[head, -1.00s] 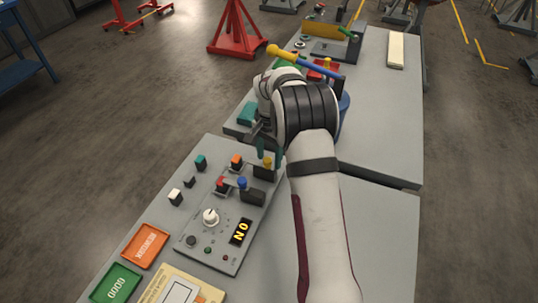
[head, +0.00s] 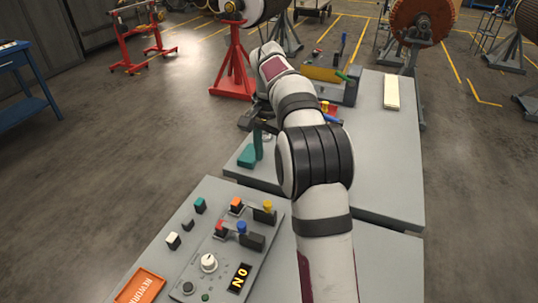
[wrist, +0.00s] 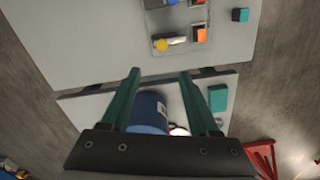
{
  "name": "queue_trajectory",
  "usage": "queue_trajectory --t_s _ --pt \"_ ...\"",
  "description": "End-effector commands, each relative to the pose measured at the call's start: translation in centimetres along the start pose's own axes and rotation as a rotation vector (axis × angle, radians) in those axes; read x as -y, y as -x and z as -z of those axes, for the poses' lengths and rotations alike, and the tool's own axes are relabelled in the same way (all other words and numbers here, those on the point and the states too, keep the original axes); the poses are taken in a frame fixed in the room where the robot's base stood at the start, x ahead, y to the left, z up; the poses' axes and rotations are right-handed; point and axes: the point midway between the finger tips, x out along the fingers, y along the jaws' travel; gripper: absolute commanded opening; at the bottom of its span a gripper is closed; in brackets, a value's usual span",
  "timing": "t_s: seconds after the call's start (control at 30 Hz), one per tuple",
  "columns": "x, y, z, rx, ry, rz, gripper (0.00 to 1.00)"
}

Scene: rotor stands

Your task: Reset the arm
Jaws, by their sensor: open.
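My gripper (head: 258,148) hangs over the near-left part of the far table section, with teal fingers pointing down, close to a teal block (head: 246,157). In the wrist view my gripper (wrist: 160,74) is open, its two teal fingers wide apart with nothing held between them. My arm stretches from the bottom of the head view up past the grey control panel (head: 222,262). That panel carries a white knob, coloured switches and a dark display with yellow characters.
In the wrist view a blue cylinder (wrist: 148,112) stands below the fingers, near the teal block (wrist: 218,98). An orange tray (head: 140,288) is at the near left. A white bar (head: 391,92) lies far right. The table's right side is mostly clear.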

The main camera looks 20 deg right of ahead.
Motion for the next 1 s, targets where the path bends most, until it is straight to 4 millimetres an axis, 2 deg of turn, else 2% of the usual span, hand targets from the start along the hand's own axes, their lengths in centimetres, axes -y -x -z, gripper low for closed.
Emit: queue_trajectory --t_s 0.23,0.3,0.37,0.47,0.5,0.6,0.7,0.83,1.0 --pt "0.0 0.0 -0.1 0.001 0.002 0.0 0.61" --pt "-0.5 0.9 -1.5 0.005 0.028 0.005 0.61" --pt "-1.6 2.2 -4.3 0.016 0.082 0.013 0.61" --pt "-5.7 4.1 -11.7 0.043 0.219 0.036 0.61" --pt "-7.9 4.1 -15.0 0.056 0.277 0.046 0.61" --pt "-13.6 2.7 -22.1 0.085 0.403 0.072 0.61" --pt "-18.4 0.1 -27.0 0.106 0.496 0.091 0.61" --pt "-21.8 -2.5 -30.1 0.122 0.556 0.103 0.61" --pt "-22.5 -3.1 -30.6 0.127 0.566 0.104 0.61"
